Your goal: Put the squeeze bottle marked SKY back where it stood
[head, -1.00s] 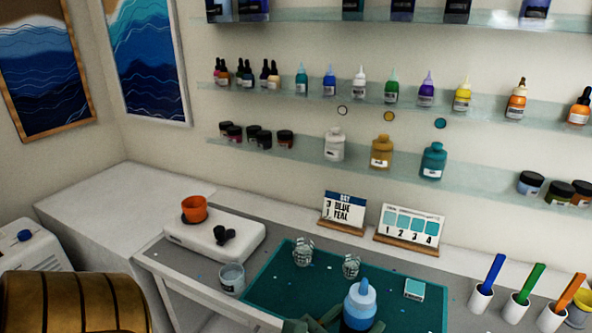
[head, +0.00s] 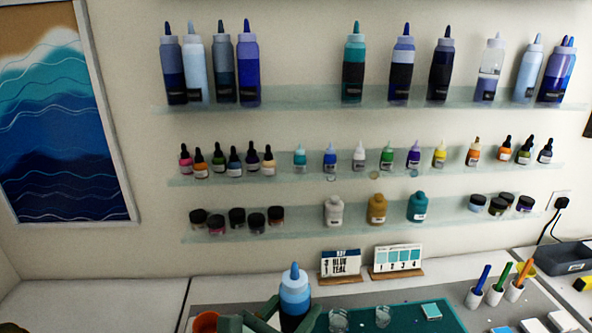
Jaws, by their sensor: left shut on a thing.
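The top shelf (head: 300,97) holds several blue and teal squeeze bottles. A wide bare stretch lies between the dark blue bottle (head: 248,68) and the teal bottle (head: 353,68). My right gripper is not in view.
Two lower shelves carry small dropper bottles (head: 330,160), jars (head: 237,218) and three wider bottles (head: 377,209). On the worktop are a card stand (head: 340,264), a swatch stand (head: 397,258), clear cups (head: 383,316), an orange cup (head: 205,322) and brush holders (head: 473,297).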

